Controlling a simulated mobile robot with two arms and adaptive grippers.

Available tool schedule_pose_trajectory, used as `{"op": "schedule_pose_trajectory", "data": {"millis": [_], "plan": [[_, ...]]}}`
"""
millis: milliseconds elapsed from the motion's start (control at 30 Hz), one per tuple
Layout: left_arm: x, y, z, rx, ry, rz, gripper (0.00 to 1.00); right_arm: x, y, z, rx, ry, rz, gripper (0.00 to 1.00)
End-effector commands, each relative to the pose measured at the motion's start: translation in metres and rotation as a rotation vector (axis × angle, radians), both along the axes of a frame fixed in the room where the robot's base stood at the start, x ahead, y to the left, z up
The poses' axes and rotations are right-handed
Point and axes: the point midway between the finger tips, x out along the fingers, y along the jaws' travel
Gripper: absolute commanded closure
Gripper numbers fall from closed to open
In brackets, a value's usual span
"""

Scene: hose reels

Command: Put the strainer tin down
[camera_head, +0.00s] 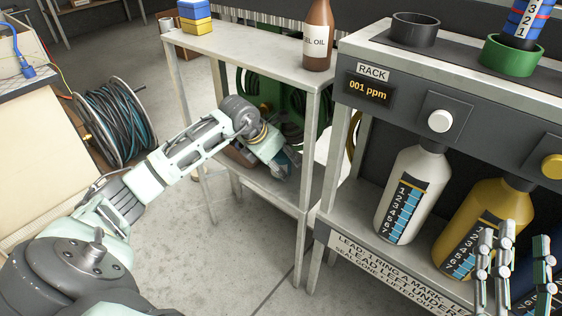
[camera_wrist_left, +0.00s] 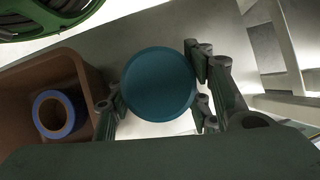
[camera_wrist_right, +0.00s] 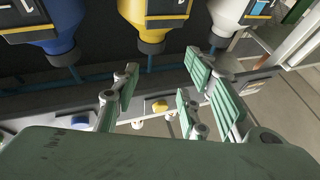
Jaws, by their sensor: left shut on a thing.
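The strainer tin (camera_wrist_left: 158,85) shows in the left wrist view as a round teal shape from above, between the fingers of my left gripper (camera_wrist_left: 160,92). The fingers are shut on it. In the head view my left gripper (camera_head: 283,162) reaches over the lower shelf of the small bench (camera_head: 262,190); the tin is largely hidden there. I cannot tell whether the tin touches the shelf. My right gripper (camera_head: 512,275) is at the lower right in the head view, in front of the bottle rack. Its fingers (camera_wrist_right: 170,105) are apart and empty in the right wrist view.
A brown bin (camera_wrist_left: 88,95) holding a blue-rimmed roll (camera_wrist_left: 55,113) is left of the tin. A green reel (camera_wrist_left: 45,15) is behind. An oil bottle (camera_head: 318,38) stands on the bench top. White (camera_head: 408,190) and yellow (camera_head: 478,222) bottles hang in the rack. A cable reel (camera_head: 115,122) is at left.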

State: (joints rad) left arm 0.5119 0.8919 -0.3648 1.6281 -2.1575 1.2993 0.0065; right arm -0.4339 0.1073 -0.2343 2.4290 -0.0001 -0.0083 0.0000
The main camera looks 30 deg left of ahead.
Motion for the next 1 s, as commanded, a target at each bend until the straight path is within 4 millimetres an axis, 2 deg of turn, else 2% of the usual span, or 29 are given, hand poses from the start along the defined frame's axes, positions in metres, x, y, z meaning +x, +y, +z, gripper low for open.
{"op": "schedule_pose_trajectory", "data": {"millis": [167, 200, 400, 800, 1000], "plan": [[0.0, 0.0, -0.002, 0.0, -0.001, 0.0, 0.84, -0.002, 0.0, 0.004, 0.006, -0.021, 0.001, 0.6], [0.0, 0.0, -0.002, 0.0, 0.0, 0.0, 0.52, -0.002, 0.0, 0.005, 0.008, -0.027, 0.001, 0.6], [0.0, 0.0, -0.002, 0.0, 0.0, 0.0, 0.35, -0.002, 0.0, 0.005, 0.007, -0.025, 0.001, 0.6], [0.0, 0.0, 0.0, 0.0, 0.0, 0.0, 0.34, -0.001, 0.0, 0.004, 0.005, -0.015, 0.001, 0.6], [-0.011, 0.005, 0.022, 0.003, -0.001, 0.0, 0.34, 0.008, -0.002, -0.024, -0.037, 0.134, -0.009, 0.6]]}}
